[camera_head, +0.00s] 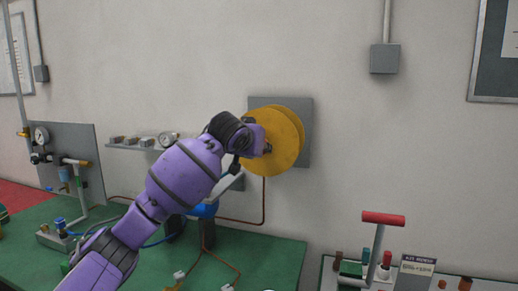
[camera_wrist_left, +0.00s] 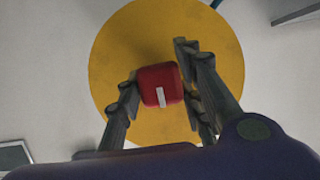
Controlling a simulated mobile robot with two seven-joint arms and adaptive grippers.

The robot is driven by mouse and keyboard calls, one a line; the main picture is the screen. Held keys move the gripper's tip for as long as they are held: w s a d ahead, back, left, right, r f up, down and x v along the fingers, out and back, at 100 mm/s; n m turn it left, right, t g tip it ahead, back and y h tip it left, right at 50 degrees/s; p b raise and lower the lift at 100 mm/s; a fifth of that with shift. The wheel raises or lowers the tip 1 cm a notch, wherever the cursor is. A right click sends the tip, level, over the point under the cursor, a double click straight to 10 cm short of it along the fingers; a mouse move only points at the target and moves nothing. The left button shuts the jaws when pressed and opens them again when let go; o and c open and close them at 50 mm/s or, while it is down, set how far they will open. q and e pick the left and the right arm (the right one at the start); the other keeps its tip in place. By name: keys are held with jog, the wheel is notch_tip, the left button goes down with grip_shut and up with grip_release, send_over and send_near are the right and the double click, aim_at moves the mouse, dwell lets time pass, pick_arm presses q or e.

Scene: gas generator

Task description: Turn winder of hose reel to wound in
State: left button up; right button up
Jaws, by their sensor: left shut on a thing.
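The hose reel (camera_head: 285,135) is a yellow disc on a grey plate (camera_head: 305,108) fixed to the wall. My purple left arm reaches it from the left, and my left gripper (camera_head: 262,145) is at the disc's left side, partly hidden by its own wrist. In the left wrist view the yellow disc (camera_wrist_left: 120,50) fills the middle. The winder (camera_wrist_left: 160,85) shows there as a red knob with a white mark, in front of the disc. The fingers of my left gripper (camera_wrist_left: 162,92) stand on both sides of the knob and are shut on it. My right gripper is not in view.
A green bench (camera_head: 270,255) with pipes, gauges and a blue part (camera_head: 203,211) lies below and left. A red-handled lever (camera_head: 383,218) stands on a panel at lower right. A grey box (camera_head: 384,58) is on the wall.

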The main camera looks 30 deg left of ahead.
pick_arm(q)
jog(key=o, duration=1.2)
jog(key=shift+c, duration=0.2)
jog(key=v, duration=1.2)
jog(key=shift+f, duration=0.15)
